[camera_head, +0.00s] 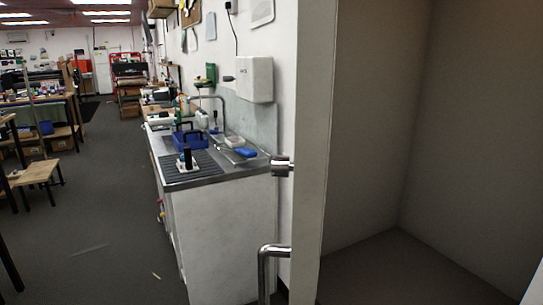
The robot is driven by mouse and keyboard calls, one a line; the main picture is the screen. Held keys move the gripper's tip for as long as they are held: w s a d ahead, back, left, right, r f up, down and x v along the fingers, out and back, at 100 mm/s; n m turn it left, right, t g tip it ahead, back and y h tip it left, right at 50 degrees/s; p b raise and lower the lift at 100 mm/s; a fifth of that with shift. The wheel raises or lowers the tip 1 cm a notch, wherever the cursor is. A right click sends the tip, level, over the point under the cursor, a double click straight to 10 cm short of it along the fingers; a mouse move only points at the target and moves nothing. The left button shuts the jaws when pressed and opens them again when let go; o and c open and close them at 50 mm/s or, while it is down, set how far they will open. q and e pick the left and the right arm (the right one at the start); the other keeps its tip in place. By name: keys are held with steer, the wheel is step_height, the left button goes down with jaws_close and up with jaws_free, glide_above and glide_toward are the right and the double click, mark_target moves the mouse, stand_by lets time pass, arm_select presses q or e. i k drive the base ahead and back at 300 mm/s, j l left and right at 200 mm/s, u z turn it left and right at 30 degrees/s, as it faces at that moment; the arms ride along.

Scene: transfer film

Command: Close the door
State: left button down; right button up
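The door (313,120) stands open and shows as a tall, narrow pale panel, seen nearly edge-on, right of the middle of the head view. A metal lever handle (265,262) sticks out to its left near the bottom of the picture. A round metal lock knob (283,167) sits above the handle. The lower end of the handle is cut off by the picture's edge. Neither my left nor my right gripper is in view, so nothing shows touching the door or handle.
Right of the door is a bare beige-walled recess with a dark floor (405,270). A sink counter (225,230) stands left of the door. Open grey floor (110,200) lies farther left, with a wooden stool (37,174). A white sliver (536,288) at lower right is unclear.

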mark_target(317, 19)
steer(key=j+z, duration=0.25)
steer(key=j, duration=0.3)
steer(key=j+z, duration=0.3)
steer(key=j, duration=0.25)
steer(key=k+j+z, duration=0.1)
steer(key=j+z, duration=0.15)
steer(key=j, duration=0.3)
steer(key=k+j+z, duration=0.1)
steer(key=j+z, duration=0.2)
steer(key=j, duration=0.25)
